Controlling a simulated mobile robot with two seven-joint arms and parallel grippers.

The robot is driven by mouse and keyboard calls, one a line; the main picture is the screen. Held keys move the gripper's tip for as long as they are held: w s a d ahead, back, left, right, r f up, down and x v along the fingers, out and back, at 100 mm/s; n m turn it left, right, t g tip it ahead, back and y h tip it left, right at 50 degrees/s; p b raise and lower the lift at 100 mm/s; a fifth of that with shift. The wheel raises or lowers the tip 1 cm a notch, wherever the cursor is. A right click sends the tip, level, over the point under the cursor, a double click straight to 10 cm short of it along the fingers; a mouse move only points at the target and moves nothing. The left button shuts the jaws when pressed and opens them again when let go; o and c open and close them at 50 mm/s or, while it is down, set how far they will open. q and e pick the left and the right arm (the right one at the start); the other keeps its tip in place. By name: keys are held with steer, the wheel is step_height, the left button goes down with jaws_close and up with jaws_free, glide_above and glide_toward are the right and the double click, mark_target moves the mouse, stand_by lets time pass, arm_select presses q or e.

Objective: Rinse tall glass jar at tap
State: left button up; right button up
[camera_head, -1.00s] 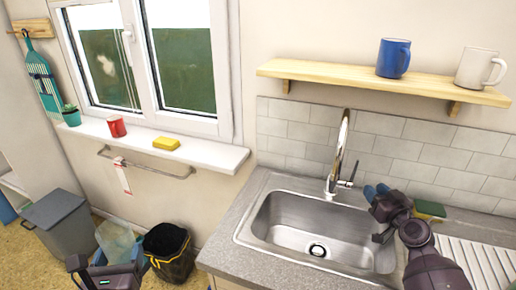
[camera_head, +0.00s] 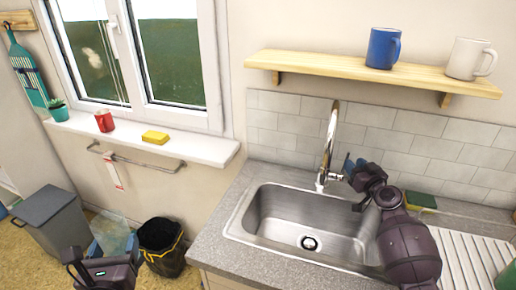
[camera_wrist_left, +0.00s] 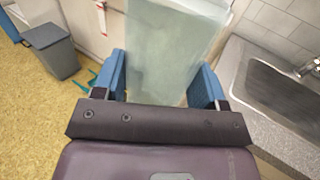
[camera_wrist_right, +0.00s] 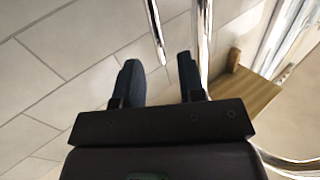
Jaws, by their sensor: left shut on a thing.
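A tall clear glass jar (camera_wrist_left: 165,50) is between the blue fingers of my left gripper (camera_wrist_left: 162,75), which is shut on it. In the head view the pale jar (camera_head: 118,237) shows just beyond my left gripper (camera_head: 98,250), at lower left and away from the sink. The chrome tap (camera_head: 328,145) stands behind the steel sink (camera_head: 285,212). My right gripper (camera_head: 354,165) is just right of the tap's base. In the right wrist view its fingers (camera_wrist_right: 160,65) are apart and empty, with the chrome tap (camera_wrist_right: 203,35) close by. I cannot tell whether they touch it. No water shows.
A yellow and green sponge (camera_head: 421,200) lies on the counter behind my right arm. A shelf (camera_head: 350,68) with a blue mug (camera_head: 384,48) and a white mug (camera_head: 470,58) hangs above. A black-lined bin (camera_head: 161,245) and a grey bin (camera_head: 48,220) stand on the floor.

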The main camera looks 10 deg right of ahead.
mark_target(343, 174)
steer(key=shift+w, duration=2.4)
jaws_close()
